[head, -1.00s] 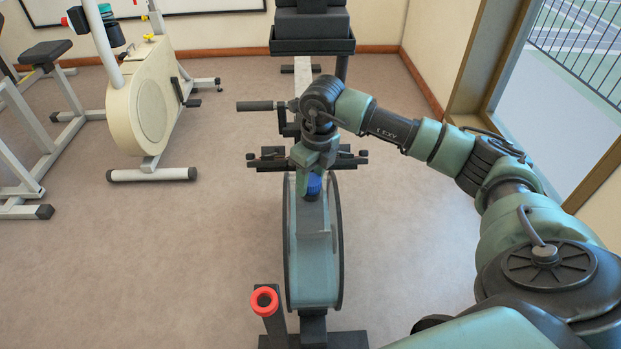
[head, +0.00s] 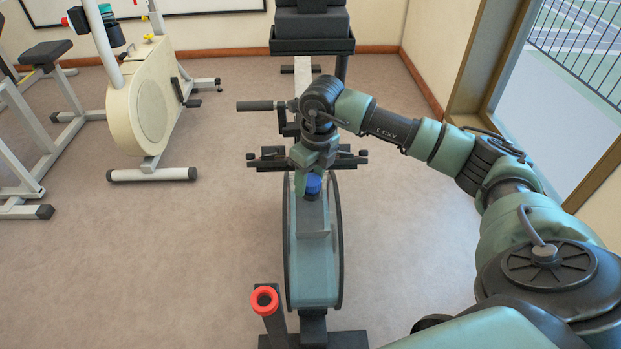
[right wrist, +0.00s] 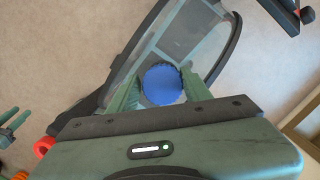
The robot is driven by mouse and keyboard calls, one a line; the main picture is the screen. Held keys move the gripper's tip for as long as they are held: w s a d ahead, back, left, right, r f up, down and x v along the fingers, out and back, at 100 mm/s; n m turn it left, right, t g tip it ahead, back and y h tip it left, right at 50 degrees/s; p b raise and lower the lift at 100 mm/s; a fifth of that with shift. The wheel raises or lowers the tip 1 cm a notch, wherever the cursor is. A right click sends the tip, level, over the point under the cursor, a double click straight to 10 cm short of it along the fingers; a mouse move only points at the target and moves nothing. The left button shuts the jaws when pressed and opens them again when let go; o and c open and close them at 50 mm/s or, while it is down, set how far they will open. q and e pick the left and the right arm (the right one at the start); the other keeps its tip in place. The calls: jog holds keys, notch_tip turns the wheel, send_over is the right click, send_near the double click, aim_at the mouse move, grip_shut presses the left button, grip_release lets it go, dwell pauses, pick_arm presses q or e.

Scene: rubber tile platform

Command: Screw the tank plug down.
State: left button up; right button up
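The blue tank plug (head: 313,185) sits at the top of the pale blue-green tank (head: 313,270) of the upright machine in the middle. My right gripper (head: 312,178) points down over it from above. In the right wrist view the round, ridged plug (right wrist: 162,84) lies between the two green fingers of my right gripper (right wrist: 161,80). The fingers stand either side of it and look slightly apart from it, so the gripper appears open. The plug's lower part and its seat are mostly hidden.
A red ring on a dark post (head: 265,299) stands in front of the tank at left. Dark handles (head: 268,106) stick out behind my gripper. A cream exercise bike (head: 146,105) stands at the back left.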

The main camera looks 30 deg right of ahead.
aim_at(314, 181)
jog(key=shift+o, duration=1)
jog(key=shift+s+f, duration=0.2)
jog(key=shift+f, duration=0.15)
jog(key=shift+w+d, duration=0.15)
jog(key=shift+w, duration=0.05)
jog(key=shift+r, duration=0.3)
jog(key=r, duration=0.4)
jog(key=s+r+p, duration=0.1)
jog(key=r, duration=0.2)
jog(key=shift+d, duration=0.15)
pick_arm(q)
jog(key=f, duration=0.4)
jog(key=shift+s, duration=0.4)
